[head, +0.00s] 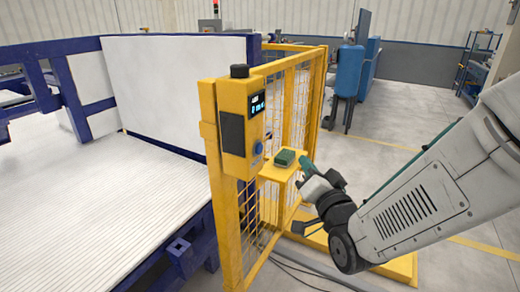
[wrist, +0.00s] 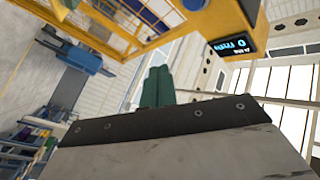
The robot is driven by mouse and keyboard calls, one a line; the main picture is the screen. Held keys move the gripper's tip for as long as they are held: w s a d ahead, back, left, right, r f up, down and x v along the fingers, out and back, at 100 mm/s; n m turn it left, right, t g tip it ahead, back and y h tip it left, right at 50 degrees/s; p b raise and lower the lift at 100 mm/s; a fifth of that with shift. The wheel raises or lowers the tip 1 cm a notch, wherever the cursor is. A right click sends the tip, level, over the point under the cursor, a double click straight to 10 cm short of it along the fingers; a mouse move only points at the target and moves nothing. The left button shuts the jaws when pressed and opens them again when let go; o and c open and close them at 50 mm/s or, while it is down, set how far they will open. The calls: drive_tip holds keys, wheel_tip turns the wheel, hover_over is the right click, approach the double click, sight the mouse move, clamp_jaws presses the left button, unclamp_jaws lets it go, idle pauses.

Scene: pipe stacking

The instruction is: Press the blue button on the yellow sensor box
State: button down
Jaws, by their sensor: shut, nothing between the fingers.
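The yellow sensor box (head: 233,145) is mounted on a yellow fence post in the head view, with a dark display and a black knob on top. The blue button (head: 258,148) is on its side face, below the display. My gripper (head: 304,163) is to the right of the button, apart from it, with its green fingers shut and empty. In the wrist view, my gripper's green fingers (wrist: 157,88) are together, and part of the sensor box (wrist: 203,20) shows at the top with its lit display. The blue button cannot be made out there.
Yellow mesh fencing (head: 295,95) stands behind. A large white-slatted bed with a blue frame (head: 182,246) lies left. Open floor lies behind the arm.

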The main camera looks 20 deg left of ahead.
drive_tip(key=a, duration=0.8)
drive_tip(key=shift+w+a, duration=0.3)
drive_tip(key=shift+w, duration=0.05)
drive_tip(key=shift+a, duration=0.1)
idle(1.7)
drive_tip(key=shift+a, duration=0.3)
drive_tip(key=shift+a, duration=0.35)
idle(0.6)
drive_tip(key=shift+d, duration=0.75)
drive_tip(key=d, duration=0.5)
drive_tip(key=shift+s, duration=0.2)
